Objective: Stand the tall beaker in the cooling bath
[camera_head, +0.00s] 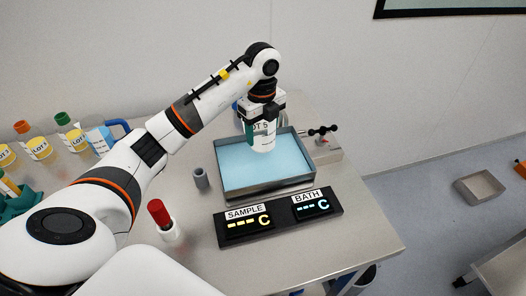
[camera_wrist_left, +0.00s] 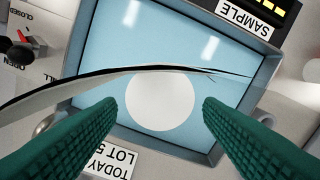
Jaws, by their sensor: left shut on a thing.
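The cooling bath (camera_head: 268,194) is a shallow metal tray of light blue liquid. I cannot tell whether the beaker's base touches the liquid. In the left wrist view, the green fingers (camera_wrist_left: 160,108) flank the beaker, whose round white base (camera_wrist_left: 160,92) shows against the blue bath. The bath's rim (camera_wrist_left: 268,66) shows there too. My right gripper is not in view.
A SAMPLE and BATH readout panel (camera_head: 278,215) stands before the bath. A small grey cylinder (camera_head: 200,178) and a red-capped vial (camera_head: 160,216) stand left of it. A valve block (camera_head: 324,150) adjoins its right side. Bottles (camera_head: 68,134) stand far left.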

